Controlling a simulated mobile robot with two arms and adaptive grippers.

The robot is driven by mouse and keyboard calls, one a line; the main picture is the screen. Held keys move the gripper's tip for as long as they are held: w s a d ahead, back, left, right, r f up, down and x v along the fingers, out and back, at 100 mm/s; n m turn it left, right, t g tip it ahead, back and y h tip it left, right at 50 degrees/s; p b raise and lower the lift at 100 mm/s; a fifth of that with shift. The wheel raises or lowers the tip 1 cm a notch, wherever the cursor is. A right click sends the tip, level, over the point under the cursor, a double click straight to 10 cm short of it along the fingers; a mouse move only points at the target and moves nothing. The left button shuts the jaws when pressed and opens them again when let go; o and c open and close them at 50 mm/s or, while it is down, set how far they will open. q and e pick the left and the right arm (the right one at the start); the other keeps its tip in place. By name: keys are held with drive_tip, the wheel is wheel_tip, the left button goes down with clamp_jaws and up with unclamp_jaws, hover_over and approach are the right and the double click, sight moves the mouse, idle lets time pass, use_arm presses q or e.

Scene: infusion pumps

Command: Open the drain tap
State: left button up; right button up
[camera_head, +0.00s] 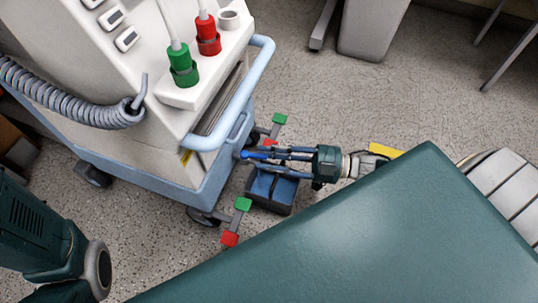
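The drain tap appears as a small blue piece (252,155) at the lower side of the pale machine (165,135), near its blue base. My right gripper (268,157) comes in from the right with its dark, blue-grey fingers pointing at the machine. Its fingertips are at the blue piece, one on the upper side and one on the lower side. At this size I cannot tell whether they touch it or grip it. My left arm shows at the lower left, but its gripper fingers are not in view.
A dark open box (270,203) with a blue inside stands on the floor below the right gripper. Red and green end pieces stick out beside the machine's wheels. A blue handrail (262,62) runs along the machine's side. Speckled floor (330,100) is clear behind my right arm.

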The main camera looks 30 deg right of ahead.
drive_tip(key=v, duration=1.2)
idle(0.4)
